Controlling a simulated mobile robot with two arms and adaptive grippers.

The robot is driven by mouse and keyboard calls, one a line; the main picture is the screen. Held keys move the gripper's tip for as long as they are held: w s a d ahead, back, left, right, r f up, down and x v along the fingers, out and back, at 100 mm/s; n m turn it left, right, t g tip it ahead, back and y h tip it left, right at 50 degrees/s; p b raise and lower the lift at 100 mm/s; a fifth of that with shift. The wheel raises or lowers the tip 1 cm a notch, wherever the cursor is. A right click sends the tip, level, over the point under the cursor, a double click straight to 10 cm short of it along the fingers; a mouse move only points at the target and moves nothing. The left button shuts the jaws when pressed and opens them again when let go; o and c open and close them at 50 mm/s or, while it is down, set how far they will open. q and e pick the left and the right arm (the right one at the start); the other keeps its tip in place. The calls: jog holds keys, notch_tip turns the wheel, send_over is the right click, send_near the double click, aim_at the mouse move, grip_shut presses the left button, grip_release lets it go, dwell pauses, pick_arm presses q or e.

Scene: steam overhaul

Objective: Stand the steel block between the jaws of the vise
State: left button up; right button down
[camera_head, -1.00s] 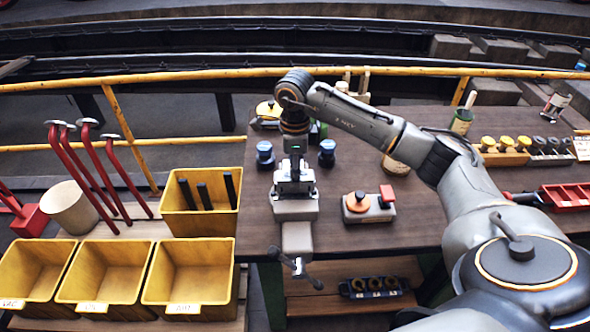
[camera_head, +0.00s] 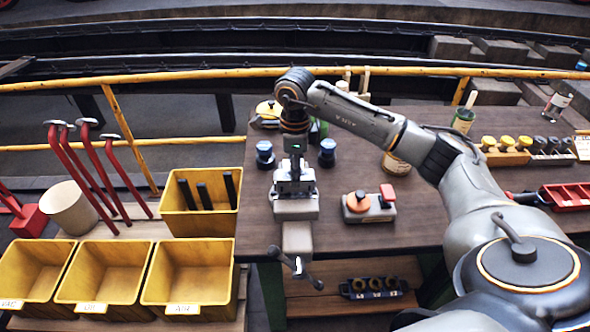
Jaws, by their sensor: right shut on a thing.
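The grey vise (camera_head: 296,209) stands at the front left edge of the brown workbench, its screw and handle hanging over the front. My right gripper (camera_head: 295,168) points straight down directly over the vise jaws. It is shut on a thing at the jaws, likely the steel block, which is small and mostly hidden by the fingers. I cannot tell whether the block touches the jaws or the vise bed. My left gripper is not in view.
Blue-capped bottles (camera_head: 265,155) stand close on both sides of my right gripper. A control box (camera_head: 368,206) with an orange knob and red button sits right of the vise. Yellow bins (camera_head: 188,277) stand at the left, below a yellow railing (camera_head: 200,76).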

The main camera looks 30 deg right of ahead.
jog(key=shift+f+b, duration=1.75)
jog(key=shift+f, duration=0.15)
jog(key=c, duration=0.8)
grip_release()
jog(key=shift+r, duration=0.1)
jog(key=shift+o, duration=0.2)
jog(key=shift+s+f, duration=0.1)
jog(key=shift+f, duration=0.1)
jog(key=shift+r+p, duration=2.45)
jog(key=shift+r, duration=1.7)
jog(key=shift+f, duration=0.15)
